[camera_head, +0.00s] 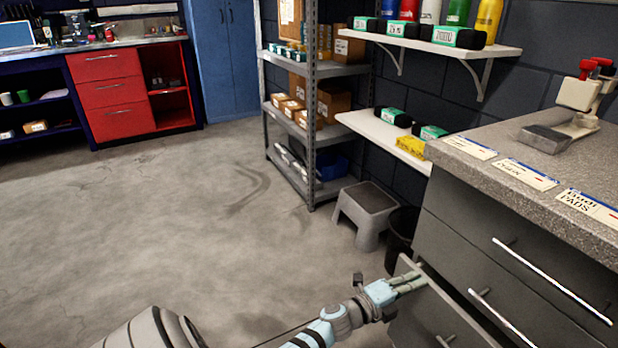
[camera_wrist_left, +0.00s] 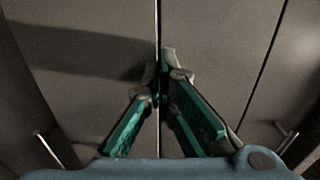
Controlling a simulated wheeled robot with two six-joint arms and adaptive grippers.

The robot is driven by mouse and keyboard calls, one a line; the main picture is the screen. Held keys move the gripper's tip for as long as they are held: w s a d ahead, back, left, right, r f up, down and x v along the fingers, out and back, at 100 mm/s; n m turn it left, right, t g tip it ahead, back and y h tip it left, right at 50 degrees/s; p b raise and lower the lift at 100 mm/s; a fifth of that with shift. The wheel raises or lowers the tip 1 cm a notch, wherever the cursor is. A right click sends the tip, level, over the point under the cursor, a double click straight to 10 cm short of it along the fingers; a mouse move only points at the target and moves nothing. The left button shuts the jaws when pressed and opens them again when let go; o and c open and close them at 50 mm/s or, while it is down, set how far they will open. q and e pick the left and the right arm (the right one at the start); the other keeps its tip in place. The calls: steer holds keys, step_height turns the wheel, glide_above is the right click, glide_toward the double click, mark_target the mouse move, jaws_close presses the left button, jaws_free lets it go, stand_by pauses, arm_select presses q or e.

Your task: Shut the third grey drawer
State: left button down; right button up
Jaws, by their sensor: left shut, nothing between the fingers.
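The grey drawer unit stands at the right in the head view. Its upper two drawers, with bar handles (camera_head: 550,280) and (camera_head: 500,315), look flush. A lower grey drawer (camera_head: 425,325), which appears to be the third, stands out from the unit, its top edge visible. Its handle (camera_head: 445,341) is cut by the frame's bottom. My left gripper (camera_head: 424,281) is shut and empty at the far end of this drawer's front; whether it touches cannot be told. In the left wrist view its closed fingertips (camera_wrist_left: 166,52) point at grey panels (camera_wrist_left: 215,50) with a dark seam between them.
A black bin (camera_head: 401,240) and a grey step stool (camera_head: 370,208) stand just beyond the drawers. A metal shelf (camera_head: 312,110) is behind them. The concrete floor (camera_head: 170,220) at left is clear.

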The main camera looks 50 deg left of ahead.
arm_select(q)
steer(key=shift+w, duration=0.3)
steer(key=shift+s, duration=0.15)
stand_by(0.3)
